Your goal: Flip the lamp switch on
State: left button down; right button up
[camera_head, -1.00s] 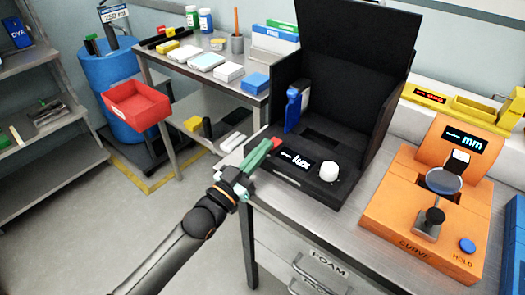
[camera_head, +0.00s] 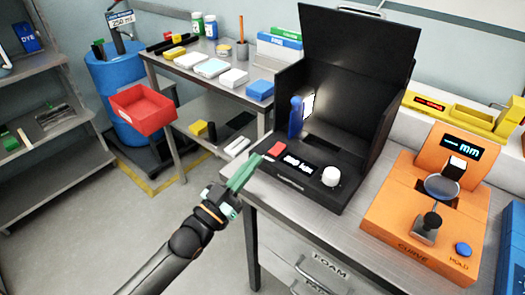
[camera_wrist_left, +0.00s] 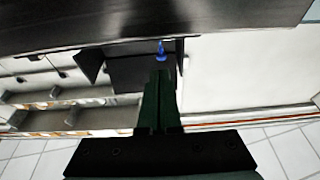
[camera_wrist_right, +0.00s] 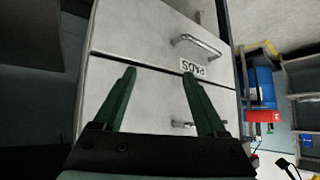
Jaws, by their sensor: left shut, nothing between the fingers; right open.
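The black box-shaped lamp unit (camera_head: 345,60) stands open on the metal bench. Its red switch (camera_head: 277,148) is on the left of the front panel, beside a small lit display (camera_head: 299,164) and a white knob (camera_head: 331,176). My right gripper (camera_wrist_right: 157,74) is open and empty, facing drawers.
An orange gauge (camera_head: 400,210) stands on the bench right of the lamp unit. A side table (camera_head: 215,52) with small boxes is behind, and a red bin (camera_head: 143,108) is at the left. The floor at lower left is clear.

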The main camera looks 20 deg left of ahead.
pick_arm(q)
jog(key=v, duration=0.4)
jog(key=shift+s+f, duration=0.1)
jog(key=shift+f, duration=0.15)
pick_arm(e)
jog(key=shift+w+a+r, duration=0.5)
jog(key=shift+w+a, duration=0.05)
jog(key=shift+w, duration=0.2)
jog(key=shift+s+d+f, duration=0.1)
jog(key=shift+s, duration=0.1)
